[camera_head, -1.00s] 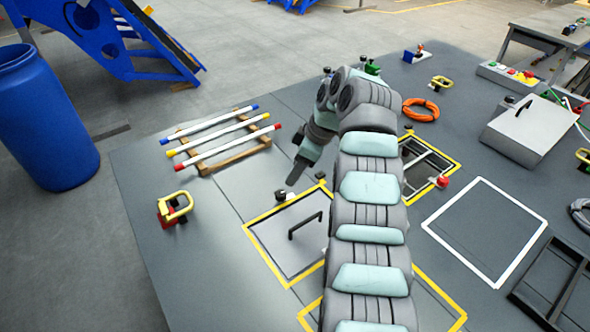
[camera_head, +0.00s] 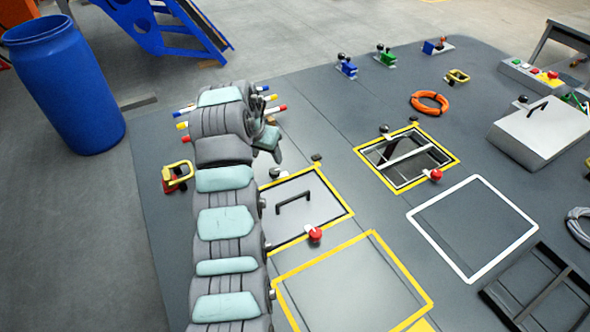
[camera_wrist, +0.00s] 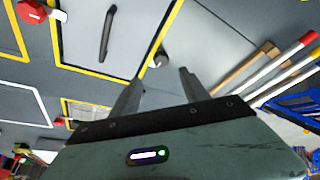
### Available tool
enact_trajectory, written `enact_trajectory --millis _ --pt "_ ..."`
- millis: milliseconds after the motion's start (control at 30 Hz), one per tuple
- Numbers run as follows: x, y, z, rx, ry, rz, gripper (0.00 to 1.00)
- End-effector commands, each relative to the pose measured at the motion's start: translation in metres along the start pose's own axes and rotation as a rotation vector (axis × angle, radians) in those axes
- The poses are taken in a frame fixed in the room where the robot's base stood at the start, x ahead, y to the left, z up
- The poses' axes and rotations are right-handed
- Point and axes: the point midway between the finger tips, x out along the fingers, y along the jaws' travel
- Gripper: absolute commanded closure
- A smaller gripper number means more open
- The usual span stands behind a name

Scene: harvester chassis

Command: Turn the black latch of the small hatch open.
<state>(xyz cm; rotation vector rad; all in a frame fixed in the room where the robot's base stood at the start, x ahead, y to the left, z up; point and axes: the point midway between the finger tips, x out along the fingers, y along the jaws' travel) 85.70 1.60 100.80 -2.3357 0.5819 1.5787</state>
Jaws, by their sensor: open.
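The small hatch (camera_head: 309,207) is a grey panel with a black bar handle (camera_head: 293,201), inside a yellow outline. It lies flat in the deck and also shows in the wrist view (camera_wrist: 83,43). A small black latch (camera_head: 275,172) sits at its far left edge; in the wrist view the latch (camera_wrist: 161,58) appears just beyond the gap between my fingers. My gripper (camera_wrist: 159,80) is open and empty, apart from the latch. In the head view my gripper (camera_head: 277,156) is above the hatch's far left corner, partly hidden by my arm.
A red knob (camera_head: 315,235) stands at the hatch's near edge. An open yellow-edged hatch (camera_head: 406,158) lies to the right. Coloured rods (camera_wrist: 285,67) on a wooden rack lie close by, mostly behind my arm in the head view. A yellow-handled part (camera_head: 177,177) stands left.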

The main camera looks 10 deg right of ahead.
Motion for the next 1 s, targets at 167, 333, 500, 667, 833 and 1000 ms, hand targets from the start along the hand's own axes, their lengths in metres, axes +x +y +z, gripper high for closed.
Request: enact_trajectory --millis 167,333,500,667,833,1000 --pt "0.007 -0.005 0.003 0.028 0.007 0.006 0.47" --pt "0.032 -0.004 0.003 0.026 0.004 0.005 0.47" --pt "0.058 -0.003 0.004 0.025 0.002 0.006 0.47" --pt "0.076 -0.004 0.003 0.024 0.003 0.005 0.47" --pt "0.093 -0.003 0.002 0.028 0.003 0.003 0.47" --pt "0.104 -0.004 0.002 0.026 0.005 0.003 0.47"
